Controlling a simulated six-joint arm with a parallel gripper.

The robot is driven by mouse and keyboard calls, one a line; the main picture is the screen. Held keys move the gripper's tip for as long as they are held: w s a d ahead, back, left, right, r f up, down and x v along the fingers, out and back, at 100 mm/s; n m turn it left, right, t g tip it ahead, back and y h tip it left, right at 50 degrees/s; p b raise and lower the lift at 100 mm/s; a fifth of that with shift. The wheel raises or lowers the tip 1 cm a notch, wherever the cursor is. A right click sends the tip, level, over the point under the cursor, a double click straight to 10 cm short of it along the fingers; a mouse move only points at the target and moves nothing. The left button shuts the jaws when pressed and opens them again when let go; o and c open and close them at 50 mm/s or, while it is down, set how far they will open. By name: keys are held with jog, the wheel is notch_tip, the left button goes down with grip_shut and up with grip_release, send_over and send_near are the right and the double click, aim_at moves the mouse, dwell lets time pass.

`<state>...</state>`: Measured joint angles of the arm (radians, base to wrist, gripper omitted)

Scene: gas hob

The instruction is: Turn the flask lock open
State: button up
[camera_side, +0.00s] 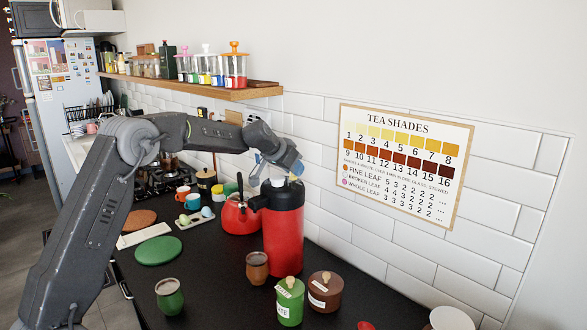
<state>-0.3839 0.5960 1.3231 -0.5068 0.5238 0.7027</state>
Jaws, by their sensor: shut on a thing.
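The flask (284,228) is a tall red cylinder with a black top and a spout to the left. It stands upright on the dark counter near the tiled wall. My gripper (275,178) reaches down to the flask's top from above. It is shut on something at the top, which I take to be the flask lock. The fingers hide most of the lock, so its turn position cannot be seen. A small pale part shows between the gripper and the black top.
A red kettle (236,216) stands just left of the flask. A brown cup (257,268), a green canister (290,302) and a brown canister (325,292) stand in front. A wooden shelf (190,86) with jars hangs above left. A tea chart (404,165) is on the wall.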

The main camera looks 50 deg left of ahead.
jog(key=n+y, duration=0.3)
jog(key=n, duration=0.1)
jog(key=shift+r+g, duration=0.15)
jog(key=shift+g, duration=0.25)
jog(key=shift+n+g+y, duration=0.6)
jog(key=shift+n+y, duration=0.5)
jog(key=shift+n, duration=0.6)
jog(key=o, duration=0.7)
jog(key=shift+c, duration=0.2)
jog(key=v, duration=1.3)
jog(key=shift+d+r, duration=0.2)
jog(key=shift+d, duration=0.15)
jog(key=shift+s, duration=0.15)
